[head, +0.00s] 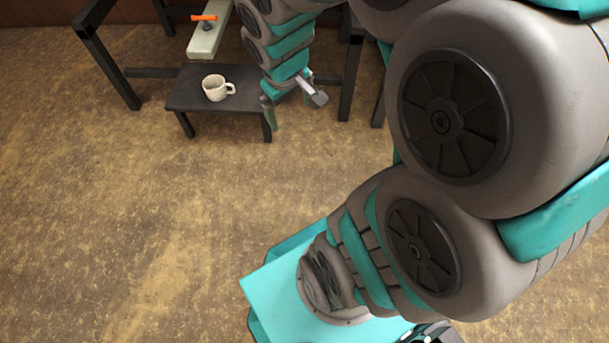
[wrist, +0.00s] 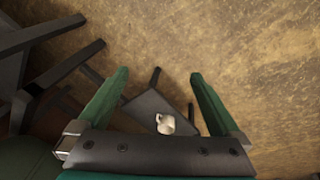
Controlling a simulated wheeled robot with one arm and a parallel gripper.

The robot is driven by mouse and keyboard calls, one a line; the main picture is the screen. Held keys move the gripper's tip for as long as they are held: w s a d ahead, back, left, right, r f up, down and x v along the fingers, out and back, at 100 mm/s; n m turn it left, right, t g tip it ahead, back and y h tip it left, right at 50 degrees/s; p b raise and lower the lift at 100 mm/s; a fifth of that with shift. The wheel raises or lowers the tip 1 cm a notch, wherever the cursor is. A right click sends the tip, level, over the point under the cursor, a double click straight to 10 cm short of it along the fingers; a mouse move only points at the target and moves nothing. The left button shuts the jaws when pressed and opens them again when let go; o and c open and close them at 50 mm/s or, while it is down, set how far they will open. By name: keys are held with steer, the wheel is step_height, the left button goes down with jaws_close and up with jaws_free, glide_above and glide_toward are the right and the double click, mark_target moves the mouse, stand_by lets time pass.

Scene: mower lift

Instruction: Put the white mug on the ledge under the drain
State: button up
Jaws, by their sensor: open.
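The white mug (head: 214,88) stands upright on a low dark ledge (head: 184,98), its handle to the right in the head view. Above and behind it is a pale long block with an orange lever (head: 205,18); I cannot tell whether this is the drain. My gripper (head: 270,117) is to the right of the mug, apart from it, by the ledge's right end. In the wrist view my gripper (wrist: 159,74) is open with nothing held. The mug (wrist: 165,124) and part of the ledge (wrist: 146,103) show between its green fingers, beyond them.
A dark frame with legs (head: 108,62) stands around and behind the ledge. Its bars (wrist: 62,72) show at the left in the wrist view. The brown floor (head: 130,200) in front of the ledge is clear.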

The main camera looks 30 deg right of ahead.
steer(key=s+a+r+g, duration=0.1)
steer(key=s+a+r, duration=0.1)
steer(key=s, duration=0.7)
steer(key=s+a+r+m+g+y, duration=0.1)
steer(key=s+a+r+g, duration=0.1)
steer(key=s+a, duration=0.3)
steer(key=s, duration=0.3)
steer(key=shift+s+a+r+y, duration=0.15)
steer(key=shift+s+r+y, duration=0.05)
steer(key=shift+s+y, duration=0.15)
